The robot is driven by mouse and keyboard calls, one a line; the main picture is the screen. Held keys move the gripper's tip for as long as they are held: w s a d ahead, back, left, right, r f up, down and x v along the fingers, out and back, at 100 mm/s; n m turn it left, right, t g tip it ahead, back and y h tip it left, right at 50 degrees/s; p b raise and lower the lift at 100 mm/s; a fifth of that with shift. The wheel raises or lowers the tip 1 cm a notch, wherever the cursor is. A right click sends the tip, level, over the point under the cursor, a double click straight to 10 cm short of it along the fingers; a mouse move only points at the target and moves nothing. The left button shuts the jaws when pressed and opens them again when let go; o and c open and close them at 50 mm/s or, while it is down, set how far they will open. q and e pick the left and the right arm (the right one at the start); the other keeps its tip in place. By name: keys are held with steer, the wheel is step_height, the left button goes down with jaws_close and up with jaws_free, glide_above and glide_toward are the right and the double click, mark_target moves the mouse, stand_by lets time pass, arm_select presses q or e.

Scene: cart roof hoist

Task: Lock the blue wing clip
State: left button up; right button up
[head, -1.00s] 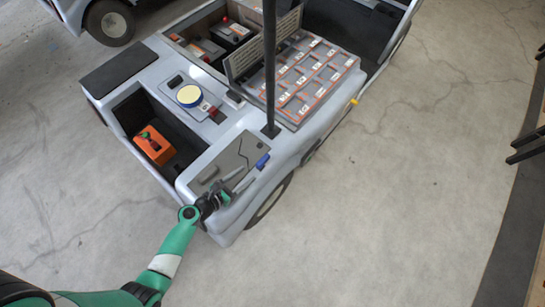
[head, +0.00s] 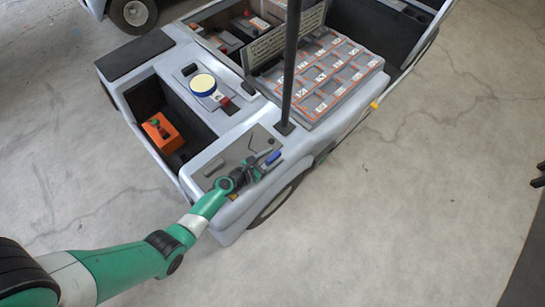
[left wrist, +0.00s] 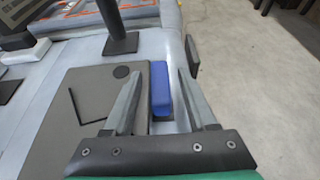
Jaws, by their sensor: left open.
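The blue wing clip (head: 273,157) sits on the grey cart body at its near corner, beside a dark grey panel (head: 232,152). In the left wrist view the clip (left wrist: 160,90) is an upright blue block, between my two spread fingers and apart from both as far as I can tell. My left gripper (head: 262,163) is open at the clip; its fingers also show in the left wrist view (left wrist: 159,82). The clip's lower end and its seat are partly hidden. My right gripper is not in view.
A black post (head: 290,70) rises from the cart close behind the clip. A battery bank (head: 330,75) lies beyond it.

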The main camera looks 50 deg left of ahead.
arm_select(q)
steer(key=shift+c, duration=0.3)
jaws_close()
